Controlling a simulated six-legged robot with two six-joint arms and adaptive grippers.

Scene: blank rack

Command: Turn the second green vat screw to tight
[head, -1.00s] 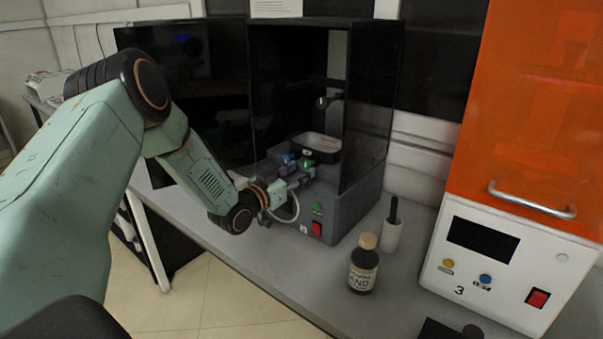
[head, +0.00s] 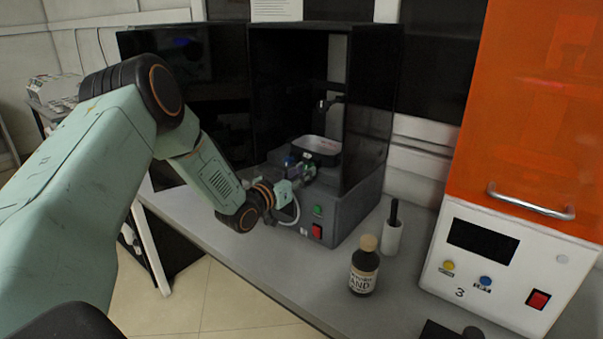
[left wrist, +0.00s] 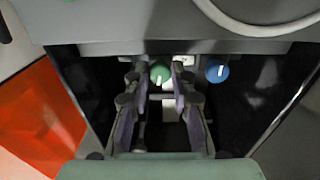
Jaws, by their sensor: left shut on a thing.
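The dark vat (head: 318,145) sits inside the open black printer (head: 372,110). A green screw (left wrist: 159,73) with a white mark shows at its front in the left wrist view, between the two fingers of my left gripper (left wrist: 158,78). The gripper is shut on this green screw. A blue screw (left wrist: 217,71) with a white mark stands to the right of it, outside the fingers. In the head view my left gripper (head: 303,173) reaches the front of the vat and hides most of the screws. My right gripper is not in view.
The printer base carries a red switch (head: 317,230) and a green button (head: 318,210). A brown bottle (head: 364,270) and a white holder with a black handle (head: 392,236) stand on the grey bench to the right. An orange-hooded machine (head: 470,255) is further right.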

